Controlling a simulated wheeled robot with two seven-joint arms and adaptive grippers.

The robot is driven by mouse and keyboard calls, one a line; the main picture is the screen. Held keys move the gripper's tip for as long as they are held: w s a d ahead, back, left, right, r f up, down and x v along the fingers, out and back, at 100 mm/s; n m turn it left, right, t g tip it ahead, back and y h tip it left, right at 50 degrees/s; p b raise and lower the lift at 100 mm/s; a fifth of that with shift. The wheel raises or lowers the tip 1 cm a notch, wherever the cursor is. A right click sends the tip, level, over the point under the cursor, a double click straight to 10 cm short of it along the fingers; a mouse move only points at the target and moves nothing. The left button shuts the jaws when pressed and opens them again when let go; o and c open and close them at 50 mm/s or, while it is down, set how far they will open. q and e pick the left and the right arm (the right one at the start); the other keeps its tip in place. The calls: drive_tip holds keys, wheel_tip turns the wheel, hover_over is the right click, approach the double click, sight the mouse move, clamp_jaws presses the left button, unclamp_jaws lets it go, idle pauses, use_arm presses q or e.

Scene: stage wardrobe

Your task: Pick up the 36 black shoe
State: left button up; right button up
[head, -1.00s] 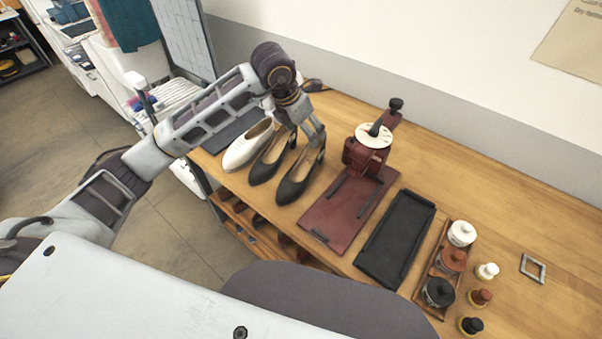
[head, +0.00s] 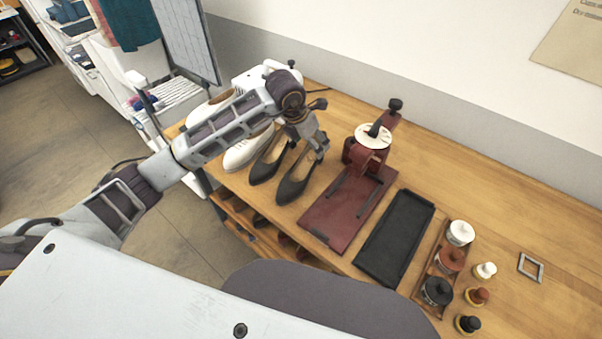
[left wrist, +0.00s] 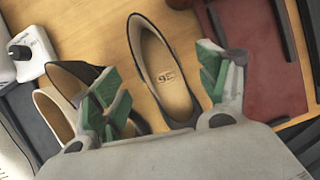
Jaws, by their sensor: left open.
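The black shoe marked 36 (head: 291,184) stands on the wooden table, the right one of two black shoes. In the left wrist view the open left gripper (left wrist: 160,80) has a green pad on each side of the shoe. The other black shoe (head: 265,165) is just left of it. My right gripper is not in view.
A white shoe (head: 243,154) stands left of the black pair. Close on the right is a dark red press with its base plate (head: 335,225), then a black tray (head: 395,240). Several small jars stand farther right. The table's back right is mostly clear.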

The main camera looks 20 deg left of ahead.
sight(314, 155)
use_arm(q)
drive_tip(key=shift+w+d+f, duration=0.1)
drive_tip(key=shift+w+f, duration=0.05)
drive_tip(key=shift+f, duration=0.4)
drive_tip(key=shift+p+x, duration=0.6)
drive_tip(key=shift+x, duration=1.4)
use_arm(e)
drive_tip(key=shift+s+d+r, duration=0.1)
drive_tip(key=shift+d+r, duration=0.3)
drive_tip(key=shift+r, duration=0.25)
use_arm(q)
drive_tip(key=shift+w, duration=0.1)
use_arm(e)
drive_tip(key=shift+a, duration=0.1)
use_arm(q)
drive_tip(key=shift+r, duration=0.1)
drive_tip(key=c, duration=1.2)
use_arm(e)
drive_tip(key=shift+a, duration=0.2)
use_arm(q)
drive_tip(key=shift+o, duration=0.2)
drive_tip(key=shift+r, duration=0.15)
wheel_tip(314, 155, up, 10)
drive_tip(key=b, duration=0.1)
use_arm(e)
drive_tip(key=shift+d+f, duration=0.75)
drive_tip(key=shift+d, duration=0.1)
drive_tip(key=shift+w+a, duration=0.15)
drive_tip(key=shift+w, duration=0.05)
